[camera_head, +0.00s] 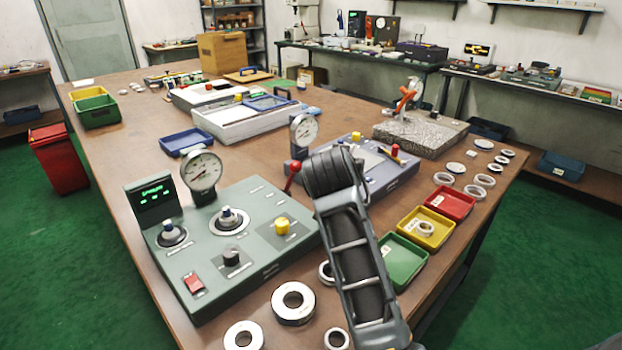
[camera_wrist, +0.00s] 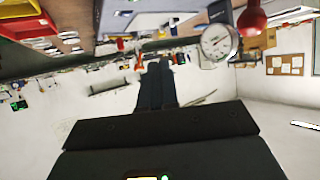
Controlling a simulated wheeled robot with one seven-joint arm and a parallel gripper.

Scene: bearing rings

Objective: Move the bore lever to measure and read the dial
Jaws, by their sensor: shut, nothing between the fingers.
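A grey-green measuring station (camera_head: 238,262) stands on the table, with a round white dial gauge (camera_head: 201,171) on a post at its back. A lever with a red ball knob (camera_head: 293,168) leans up at its right end, just left of my arm. A second dial (camera_head: 304,130) stands behind, by a blue-grey station (camera_head: 385,178). The wrist view is upside down; a red knob (camera_wrist: 251,19) and a dial (camera_wrist: 217,42) show at its upper right. My gripper (camera_wrist: 156,72) is shut and empty, apart from the knob. My arm hides it in the head view. The dial needles are too small to read.
Several steel rings (camera_head: 293,303) lie at the table's front. Green (camera_head: 403,262), yellow (camera_head: 428,228) and red (camera_head: 450,201) trays line the right side. A granite block (camera_head: 420,133) stands behind them. A blue tray (camera_head: 187,141) lies beyond the station.

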